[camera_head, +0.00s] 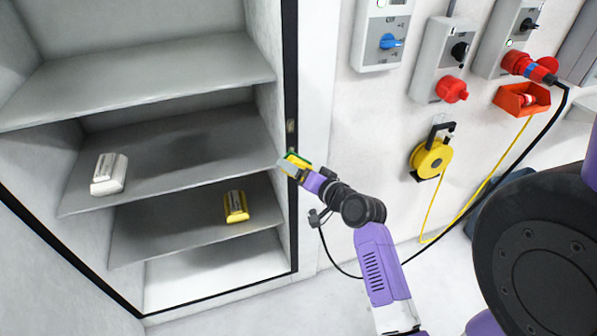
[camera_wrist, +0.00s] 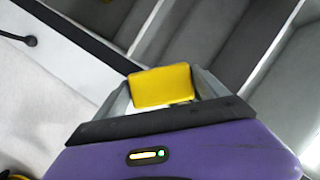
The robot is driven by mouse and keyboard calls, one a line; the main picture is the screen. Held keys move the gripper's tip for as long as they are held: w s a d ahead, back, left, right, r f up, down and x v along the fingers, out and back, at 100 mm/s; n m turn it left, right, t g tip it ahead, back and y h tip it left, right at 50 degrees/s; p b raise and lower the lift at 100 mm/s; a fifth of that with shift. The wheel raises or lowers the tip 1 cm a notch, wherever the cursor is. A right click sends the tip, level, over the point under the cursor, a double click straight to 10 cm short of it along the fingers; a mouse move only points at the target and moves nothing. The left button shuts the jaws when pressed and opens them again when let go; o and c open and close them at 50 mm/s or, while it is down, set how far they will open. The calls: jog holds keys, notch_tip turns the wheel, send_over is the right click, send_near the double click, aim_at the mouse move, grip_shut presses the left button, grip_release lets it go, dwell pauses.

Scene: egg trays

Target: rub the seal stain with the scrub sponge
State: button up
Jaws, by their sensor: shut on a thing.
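My gripper (camera_head: 288,165) is shut on the scrub sponge (camera_head: 297,159), a small block with yellow and green faces. It is at the right front edge of the open cabinet, in front of the black door seal (camera_head: 291,60). In the wrist view the sponge's yellow face (camera_wrist: 161,85) shows between the two fingers of my gripper (camera_wrist: 162,92). A small brownish patch (camera_head: 291,128), perhaps the seal stain, shows on the seal just above the sponge. I cannot tell whether the sponge touches the seal.
The cabinet shelves hold a white pack (camera_head: 109,174) and a yellow pack (camera_head: 236,206). To the right, the wall carries switch boxes (camera_head: 384,35), a yellow cable reel (camera_head: 431,159) and a red bin (camera_head: 521,98). Cables hang below them.

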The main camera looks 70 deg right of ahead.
aim_at(295, 144)
jog(key=shift+d+f+b, duration=0.1)
jog(key=shift+f+b, duration=0.3)
jog(key=shift+f, duration=0.3)
jog(key=w+d, duration=0.4)
jog(key=shift+d+b, duration=0.25)
jog(key=shift+b, duration=0.05)
jog(key=shift+w+d, duration=0.75)
jog(key=shift+d, duration=0.15)
dwell(0.6)
jog(key=shift+s+b, duration=0.1)
jog(key=shift+b, duration=0.2)
jog(key=shift+s+d+b, duration=0.7)
jog(key=shift+s+d, duration=0.5)
jog(key=shift+s, duration=0.3)
jog(key=shift+w+d+r+p, duration=0.1)
jog(key=shift+r+p, duration=0.95)
jog(key=shift+r, duration=0.2)
jog(key=shift+w+a+p, duration=0.8)
jog(key=shift+w+a, duration=0.6)
jog(key=shift+w, duration=0.1)
